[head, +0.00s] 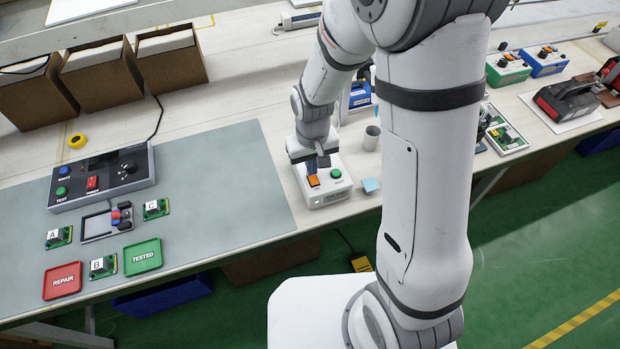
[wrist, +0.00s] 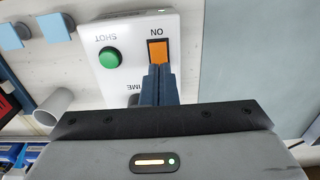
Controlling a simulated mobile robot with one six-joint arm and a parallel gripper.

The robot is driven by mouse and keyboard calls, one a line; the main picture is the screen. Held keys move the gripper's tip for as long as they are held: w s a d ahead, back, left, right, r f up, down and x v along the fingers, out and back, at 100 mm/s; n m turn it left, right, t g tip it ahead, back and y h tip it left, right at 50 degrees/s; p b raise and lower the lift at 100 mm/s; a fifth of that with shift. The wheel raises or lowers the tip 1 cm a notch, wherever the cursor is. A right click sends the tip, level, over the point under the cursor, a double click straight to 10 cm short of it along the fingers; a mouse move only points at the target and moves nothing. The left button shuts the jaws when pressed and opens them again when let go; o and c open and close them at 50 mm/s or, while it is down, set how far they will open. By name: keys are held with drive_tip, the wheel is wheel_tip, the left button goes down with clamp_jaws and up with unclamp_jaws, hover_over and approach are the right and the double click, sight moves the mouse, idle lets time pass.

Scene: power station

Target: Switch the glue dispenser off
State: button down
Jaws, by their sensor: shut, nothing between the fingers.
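The glue dispenser (head: 328,196) is a white box on the bench, just right of the grey-green mat. Its top has an orange rocker switch (head: 313,181) marked ON, a green SHOT button (head: 336,173) and a TIME label. A small green light shows on its front. In the wrist view the orange switch (wrist: 158,51) and green button (wrist: 110,57) appear upside down. My gripper (head: 323,162) points down over the dispenser, shut and empty. Its fingertips (wrist: 158,70) are right at the switch's edge; I cannot tell whether they touch it. The fingers hide part of the TIME knob.
A grey cup (head: 371,138) and a light blue pad (head: 371,185) stand close to the dispenser's right. A tester box (head: 103,175) and red and green trays are on the mat (head: 225,180). Cardboard bins (head: 100,75) stand at the back left.

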drive_tip(key=shift+f+b, duration=0.65)
drive_tip(key=shift+f, duration=0.15)
drive_tip(key=shift+r, duration=0.15)
drive_tip(key=shift+r+p, duration=2.55)
drive_tip(key=shift+r, duration=0.9)
drive_tip(key=s+d+r+m+t, duration=0.1)
drive_tip(key=s+d+r, duration=0.4)
drive_tip(key=r, duration=0.4)
drive_tip(key=s+d+r+m+t, duration=0.2)
drive_tip(key=s+d+r, duration=0.4)
drive_tip(key=r, duration=0.3)
drive_tip(key=shift+s+d+r, duration=0.15)
drive_tip(key=shift+s+d, duration=0.1)
drive_tip(key=shift+s, duration=0.4)
